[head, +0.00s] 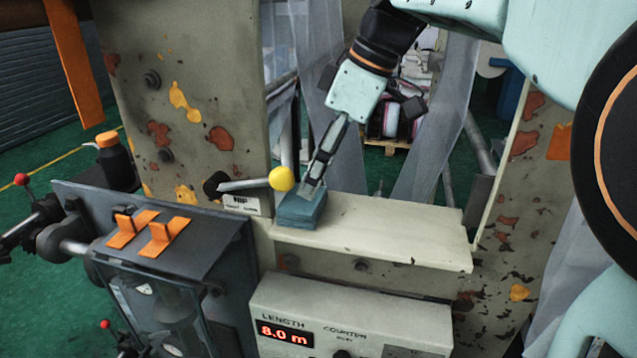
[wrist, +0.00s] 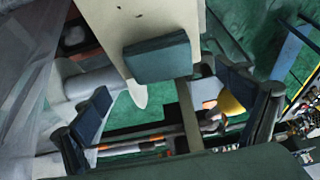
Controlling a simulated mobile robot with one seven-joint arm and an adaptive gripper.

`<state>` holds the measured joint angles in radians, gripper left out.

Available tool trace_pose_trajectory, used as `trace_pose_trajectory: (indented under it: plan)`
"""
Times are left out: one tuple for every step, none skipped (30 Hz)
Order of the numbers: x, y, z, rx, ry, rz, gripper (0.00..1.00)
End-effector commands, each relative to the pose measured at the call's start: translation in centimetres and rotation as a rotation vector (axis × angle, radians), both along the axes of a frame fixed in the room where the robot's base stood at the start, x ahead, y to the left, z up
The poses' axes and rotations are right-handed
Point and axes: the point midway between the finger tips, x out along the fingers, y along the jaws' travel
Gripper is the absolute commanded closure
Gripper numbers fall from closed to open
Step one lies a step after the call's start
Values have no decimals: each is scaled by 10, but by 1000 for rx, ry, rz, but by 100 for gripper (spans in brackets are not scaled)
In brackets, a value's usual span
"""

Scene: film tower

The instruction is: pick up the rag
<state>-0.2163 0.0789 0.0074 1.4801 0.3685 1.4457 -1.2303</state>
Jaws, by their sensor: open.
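The rag is a folded blue-green block of cloth (head: 301,210). It lies at the left end of a cream ledge (head: 390,233) in the head view. In the wrist view the rag (wrist: 157,59) lies at the end of the ledge, in the upper middle, beyond and between my fingers. My gripper (head: 312,188) points down at the rag, with its tips at the rag's top edge in the head view. Whether they touch it I cannot tell. In the wrist view my gripper (wrist: 168,108) is open, its two fingers wide apart with nothing held between them.
A lever with a yellow knob (head: 281,179) stands just left of my gripper. A grey box with orange switches (head: 150,235) and a counter panel (head: 340,320) are below. A black bottle with an orange cap (head: 113,160) stands at left. The ledge's right side is clear.

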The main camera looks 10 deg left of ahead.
Motion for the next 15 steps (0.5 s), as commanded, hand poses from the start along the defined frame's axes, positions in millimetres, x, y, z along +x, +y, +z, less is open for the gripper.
trace_pose_trajectory:
  plan:
    - [0,2,-4,0,0,0,7]
    - [0,3,-6,0,1,0,7]
    - [0,3,-8,-1,1,0,7]
    - [0,4,-10,-1,1,0,7]
    - [0,5,-12,0,1,0,7]
    - [0,7,-16,-1,2,2,7]
    - [0,9,-20,-1,4,2,7]
    - [0,11,-24,-1,3,1,7]
    - [1,13,-30,-1,5,2,7]
    - [1,15,-34,-1,4,2,7]
    - [1,17,-39,-1,4,2,7]
    - [2,19,-44,-2,3,1,7]
    - [2,21,-47,-2,3,1,7]
    - [2,22,-50,-1,2,1,7]
    - [3,23,-53,-1,1,-1,7]
